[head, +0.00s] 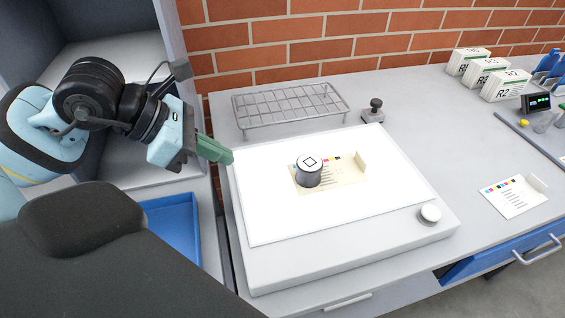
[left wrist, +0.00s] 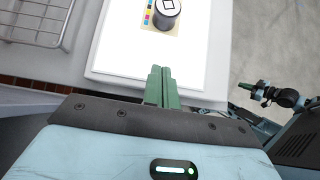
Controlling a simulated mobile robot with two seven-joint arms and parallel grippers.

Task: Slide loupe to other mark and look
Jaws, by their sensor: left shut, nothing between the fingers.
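The loupe (head: 309,172), a short grey cylinder with a white top bearing a black diamond outline, stands upright on a cream printed card (head: 343,183). The card has colour patches along one edge and lies on the lit white panel (head: 270,220). The loupe also shows at the top of the left wrist view (left wrist: 167,12). Marks under the loupe are hidden. My left gripper (head: 230,157), with green fingers, is shut and empty at the panel's left edge, apart from the loupe. Its fingers show closed together in the left wrist view (left wrist: 160,72).
A wire rack (head: 290,106) and a dark-knobbed stamp-like object (head: 374,110) stand behind the panel. Another printed card (head: 513,196) and white boxes (head: 507,85) are at right. The panel around the card is clear.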

